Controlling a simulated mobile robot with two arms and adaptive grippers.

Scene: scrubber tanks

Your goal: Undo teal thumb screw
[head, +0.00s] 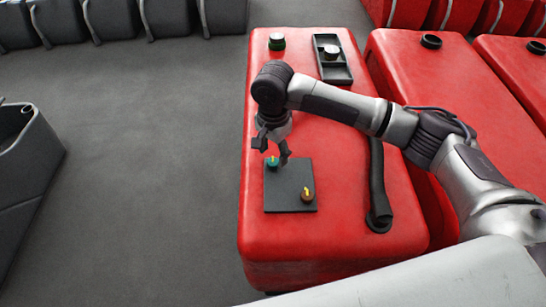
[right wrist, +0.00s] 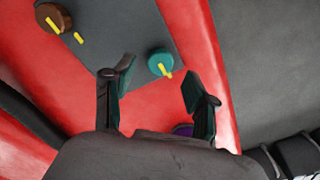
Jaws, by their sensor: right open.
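The teal thumb screw (head: 272,162) with a yellow pointer stands at the upper left of a dark plate (head: 290,203) on the red tank. In the right wrist view the teal thumb screw (right wrist: 160,62) lies ahead, between the lines of the two fingers. My right gripper (head: 271,152) is open and empty, pointing down just above the teal screw. The right wrist view shows its two fingers (right wrist: 155,88) apart, with no contact on the screw visible. A brown thumb screw (head: 307,195) with a yellow pointer is at the plate's lower right. My left gripper is not in view.
The red tank (head: 345,225) bears a black hose (head: 377,185), a green-and-black cap (head: 277,42) and a dark tray (head: 346,72) holding a round cap. More red tanks (head: 440,75) stand to the right. Grey floor (head: 150,180) is free to the left.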

